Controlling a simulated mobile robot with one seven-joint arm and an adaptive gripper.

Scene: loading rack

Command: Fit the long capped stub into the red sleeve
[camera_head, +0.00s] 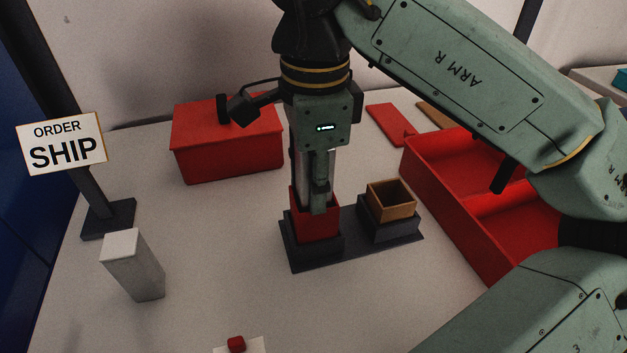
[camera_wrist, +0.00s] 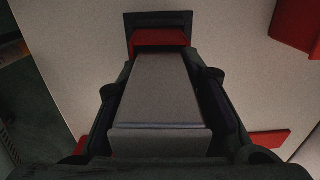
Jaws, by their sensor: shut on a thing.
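My gripper (camera_head: 319,195) points down over the red sleeve (camera_head: 315,226), which stands in a dark holder (camera_head: 313,259) on the table. My gripper is shut on a long grey stub (camera_wrist: 160,88), which shows between the fingers in the wrist view. In the head view only a light strip of the stub shows beside a finger. The stub looks upright and in line with the sleeve, its lower end at the sleeve's mouth. The red sleeve also shows beyond the stub in the wrist view (camera_wrist: 160,37). The mouth is hidden, so I cannot tell how deep the stub sits.
A brown square sleeve (camera_head: 391,200) stands in the same base, right of the red one. A pale grey block (camera_head: 132,265) stands at left near the SHIP sign (camera_head: 62,144). A red box (camera_head: 228,145) stands behind; an open red tray (camera_head: 440,205) is at right.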

